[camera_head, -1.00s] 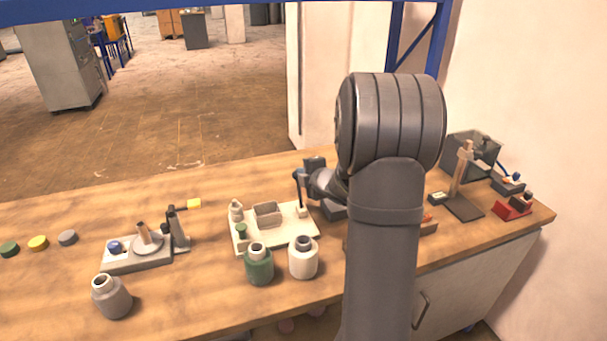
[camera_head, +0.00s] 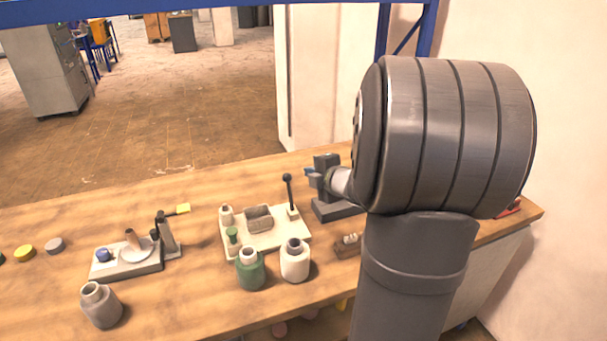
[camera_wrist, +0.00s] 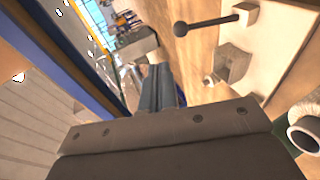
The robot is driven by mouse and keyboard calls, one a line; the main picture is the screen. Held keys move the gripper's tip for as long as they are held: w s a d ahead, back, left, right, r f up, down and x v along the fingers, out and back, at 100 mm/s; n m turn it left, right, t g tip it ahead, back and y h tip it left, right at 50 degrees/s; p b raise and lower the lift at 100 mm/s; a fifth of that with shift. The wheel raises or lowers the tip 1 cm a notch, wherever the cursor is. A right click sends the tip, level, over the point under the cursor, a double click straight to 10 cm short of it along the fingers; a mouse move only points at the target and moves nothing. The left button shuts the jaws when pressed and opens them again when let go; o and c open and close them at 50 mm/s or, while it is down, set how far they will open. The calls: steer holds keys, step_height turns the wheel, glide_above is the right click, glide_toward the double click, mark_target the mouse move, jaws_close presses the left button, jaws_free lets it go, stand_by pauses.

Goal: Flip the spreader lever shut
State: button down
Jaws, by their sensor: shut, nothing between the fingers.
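A lever with a black ball knob (camera_head: 288,178) stands nearly upright on a cream base plate (camera_head: 262,243). In the wrist view the knob and shaft (camera_wrist: 208,22) show at the upper right, with the cream plate (camera_wrist: 285,45) beyond. My gripper (camera_wrist: 165,75) points up the wrist view with its fingers together and empty. It is to the left of the knob in that view, apart from it. In the head view my thick dark arm link covers the right side of the bench, and my fingertips are hard to make out.
A grey box (camera_head: 258,218) sits on the cream plate. A green jar (camera_head: 250,272) and a white jar (camera_head: 295,262) stand before it. A dark stand (camera_head: 335,208) is at its right. A fixture (camera_head: 125,265) with a yellow-tipped arm and a grey jar (camera_head: 101,307) are left.

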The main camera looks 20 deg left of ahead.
steer(key=shift+s+d+r, duration=0.55)
steer(key=shift+d+r, duration=0.15)
steer(key=shift+d, duration=0.15)
glide_toward(288, 174)
steer(key=w+a, duration=0.2)
steer(key=a, duration=0.1)
steer(key=shift+a+f, duration=0.1)
steer(key=shift+f, duration=0.65)
steer(key=shift+s+d+f+t+y, duration=0.6)
steer(key=shift+s+d+f, duration=0.2)
steer(key=shift+s, duration=0.15)
steer(key=shift+r, duration=0.1)
